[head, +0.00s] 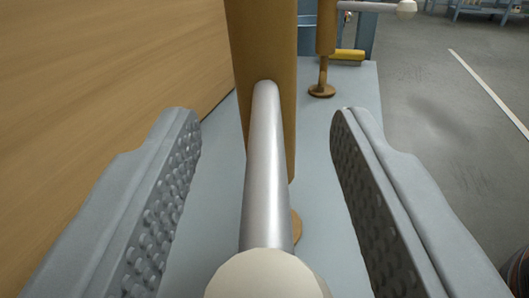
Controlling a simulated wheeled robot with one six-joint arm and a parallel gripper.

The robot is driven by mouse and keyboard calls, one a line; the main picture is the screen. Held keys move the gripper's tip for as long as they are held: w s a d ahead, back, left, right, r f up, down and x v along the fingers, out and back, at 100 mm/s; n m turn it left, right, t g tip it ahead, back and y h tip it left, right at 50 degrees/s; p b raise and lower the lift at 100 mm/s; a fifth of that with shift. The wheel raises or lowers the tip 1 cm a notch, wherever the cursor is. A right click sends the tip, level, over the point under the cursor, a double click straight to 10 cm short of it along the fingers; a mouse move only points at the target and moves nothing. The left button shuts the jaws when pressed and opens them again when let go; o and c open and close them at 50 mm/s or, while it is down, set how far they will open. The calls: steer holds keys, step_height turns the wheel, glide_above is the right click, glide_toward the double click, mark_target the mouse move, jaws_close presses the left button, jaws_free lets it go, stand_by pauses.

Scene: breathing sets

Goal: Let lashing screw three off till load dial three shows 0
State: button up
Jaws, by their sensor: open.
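A brass-brown lashing screw body (264,50) stands upright in the middle of the head view. A silver bar (266,170) sticks out from it toward me and ends in a cream ball knob (267,276) at the bottom edge. My gripper (268,130) is open, one finger on each side of the bar, with a gap on both sides. A second brown screw (326,30) stands farther back, with its foot on the grey-blue deck. I cannot tell which screw is number three. No load dial is in view.
A large wooden panel (100,80) fills the left side. The grey-blue deck (345,95) runs under the screws. A yellow block (348,56) lies at the back, and another silver bar with a pale knob (406,9) shows above it. Open grey floor (430,120) lies to the right.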

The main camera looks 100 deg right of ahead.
steer(key=shift+a, duration=0.1)
steer(key=w+a, duration=0.3)
steer(key=a, duration=1.4)
steer(key=shift+w, duration=0.15)
